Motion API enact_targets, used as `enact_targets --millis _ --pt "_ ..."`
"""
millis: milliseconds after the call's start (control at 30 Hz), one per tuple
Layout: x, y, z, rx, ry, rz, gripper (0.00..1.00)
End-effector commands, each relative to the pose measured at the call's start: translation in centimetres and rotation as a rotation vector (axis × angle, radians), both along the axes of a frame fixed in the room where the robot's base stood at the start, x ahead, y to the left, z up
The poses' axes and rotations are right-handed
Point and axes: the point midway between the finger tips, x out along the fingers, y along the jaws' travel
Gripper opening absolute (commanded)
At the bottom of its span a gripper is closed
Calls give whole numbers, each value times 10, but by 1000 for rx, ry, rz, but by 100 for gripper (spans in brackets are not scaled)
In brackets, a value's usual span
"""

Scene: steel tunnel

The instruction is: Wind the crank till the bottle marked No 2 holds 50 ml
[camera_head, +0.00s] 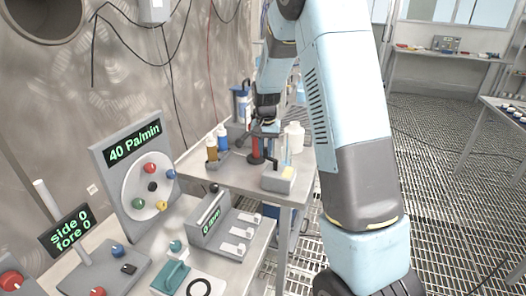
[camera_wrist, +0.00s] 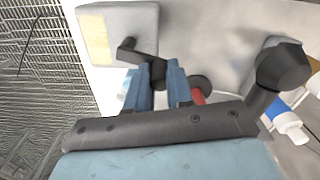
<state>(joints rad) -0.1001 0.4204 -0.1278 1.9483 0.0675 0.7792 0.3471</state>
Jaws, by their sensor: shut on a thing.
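A white bottle (camera_head: 294,137) stands to the right. I cannot read a No 2 mark or a fill level on any vessel.
A near bench holds a dial panel (camera_head: 135,155) reading 40 Pa/min and a small display box (camera_head: 210,215). The grating floor at right is open.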

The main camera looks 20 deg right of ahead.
Motion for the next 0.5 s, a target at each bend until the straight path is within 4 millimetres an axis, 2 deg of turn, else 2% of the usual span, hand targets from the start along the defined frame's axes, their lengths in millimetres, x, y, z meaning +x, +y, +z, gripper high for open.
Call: enact_targets --millis 500 --pt "11 -15 1 1 -4 -441 0"
